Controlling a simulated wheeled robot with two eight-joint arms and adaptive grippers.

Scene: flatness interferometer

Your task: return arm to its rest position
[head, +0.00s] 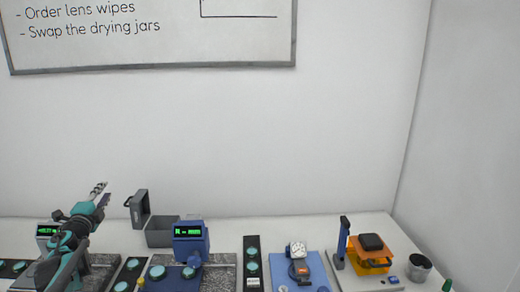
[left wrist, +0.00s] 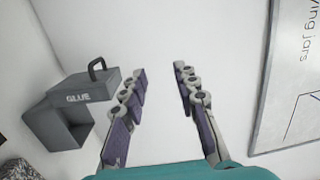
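My left arm comes up from the lower left in the head view. Its gripper (head: 100,193) is raised above the back of the bench, in front of the white wall. In the left wrist view the two fingers of this gripper (left wrist: 160,72) stand wide apart, with only bare wall between them. The gripper is open and empty and touches nothing that I can see. My right gripper shows in neither view.
A grey box marked GLUE (left wrist: 85,95) is left of the fingers. A blue instrument (head: 190,240), a dark strip of teal discs (head: 252,277), a blue mat (head: 315,264), an orange device (head: 368,255) and a metal cup (head: 419,268) line the bench. A whiteboard (head: 150,50) hangs above.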

